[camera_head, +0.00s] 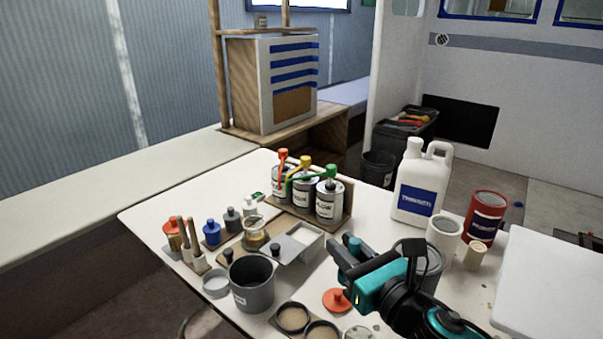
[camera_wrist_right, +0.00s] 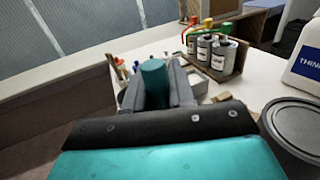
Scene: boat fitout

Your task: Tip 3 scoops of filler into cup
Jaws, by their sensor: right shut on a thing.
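My right gripper (camera_head: 347,262) is shut on a teal cylindrical handle (camera_head: 355,243), held above the table. In the right wrist view this handle (camera_wrist_right: 153,75) stands between the grey fingers; what it ends in is hidden. A clear cup with amber contents (camera_head: 254,238) stands left of the gripper and apart from it. A dark grey open pot with a white label (camera_head: 250,289) stands nearer me. I cannot tell which container holds the filler. Two dark-rimmed round containers with tan contents (camera_head: 293,318) sit at the front edge. My left gripper is not in view.
Several pump-topped tins (camera_head: 304,195) stand in a wooden rack behind. A white jug (camera_head: 418,185), a red tin (camera_head: 485,215) and a white container (camera_head: 443,235) stand at the right. A pale tray (camera_head: 300,242) and small bottles (camera_head: 212,232) crowd the left. An orange lid (camera_head: 337,300) lies in front.

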